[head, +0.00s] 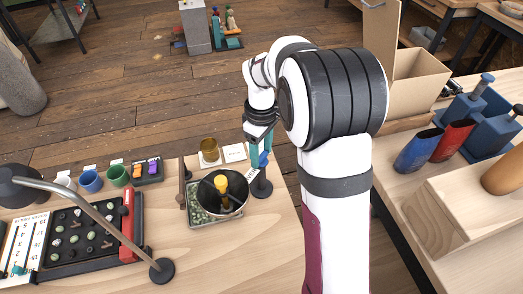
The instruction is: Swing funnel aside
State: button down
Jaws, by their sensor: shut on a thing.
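The funnel (235,204) is a round, dark metallic bowl with a yellow piece standing inside it. It sits over a shallow tray (198,217) of green beans on the wooden table. A post with a round black base (262,189) stands just right of the funnel. My gripper (262,152), with teal fingers, reaches down at the top of this post. It is shut on a small blue part (263,160) there, which looks like a handle. The fingers partly hide the blue part and its link to the funnel.
A gold-coloured cup (209,150) and white card (234,153) stand behind the funnel. Small cups (90,180) line the back left. Bare table lies in front of the funnel.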

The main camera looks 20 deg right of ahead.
jog(key=n, duration=0.5)
jog(key=shift+n, duration=2.3)
jog(key=shift+c, duration=1)
grip_release()
notch_tip(320, 180, up, 16)
jog(key=shift+f, duration=0.1)
